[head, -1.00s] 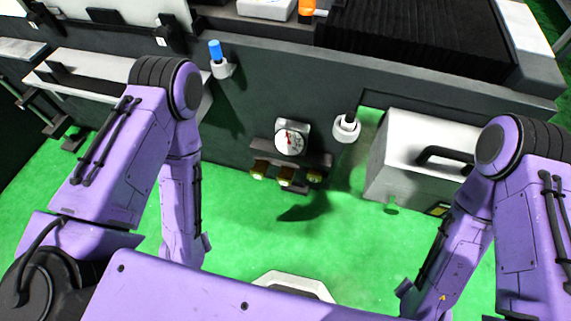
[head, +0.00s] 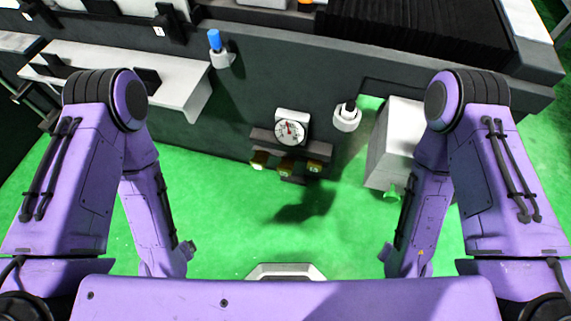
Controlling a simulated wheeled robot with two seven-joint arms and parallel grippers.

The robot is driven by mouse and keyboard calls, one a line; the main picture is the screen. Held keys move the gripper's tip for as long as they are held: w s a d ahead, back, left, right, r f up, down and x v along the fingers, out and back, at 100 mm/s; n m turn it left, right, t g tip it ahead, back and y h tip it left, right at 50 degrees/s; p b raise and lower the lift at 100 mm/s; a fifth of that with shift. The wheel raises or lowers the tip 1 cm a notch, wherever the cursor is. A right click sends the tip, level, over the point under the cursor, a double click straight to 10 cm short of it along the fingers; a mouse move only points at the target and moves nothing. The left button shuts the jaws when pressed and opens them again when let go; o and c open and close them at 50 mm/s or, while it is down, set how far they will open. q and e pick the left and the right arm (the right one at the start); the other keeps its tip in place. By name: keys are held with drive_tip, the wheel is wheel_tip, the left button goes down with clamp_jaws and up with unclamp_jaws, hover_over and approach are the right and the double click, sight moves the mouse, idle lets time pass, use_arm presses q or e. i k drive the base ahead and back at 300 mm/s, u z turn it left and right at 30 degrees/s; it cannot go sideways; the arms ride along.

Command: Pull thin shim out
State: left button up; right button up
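I cannot make out a thin shim in the head view. The dark grey grinder body (head: 300,65) runs across the picture in front of me. My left arm comes in from the left and my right arm from the right, both bent with their forearms pointing down. Nothing held can be seen.
A dial gauge (head: 290,129) sits above several brass-coloured fittings (head: 286,167) on the front. A blue-topped tool in a white holder (head: 221,60) and a black-topped one in another holder (head: 346,119) flank it. A white box (head: 392,150) stands right. Green floor (head: 250,225) is clear.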

sight(313, 165)
drive_tip(key=z, duration=2.05)
drive_tip(key=k, duration=1.05)
drive_tip(key=u, duration=1.95)
drive_tip(key=i, duration=0.5)
drive_tip(key=u, duration=0.05)
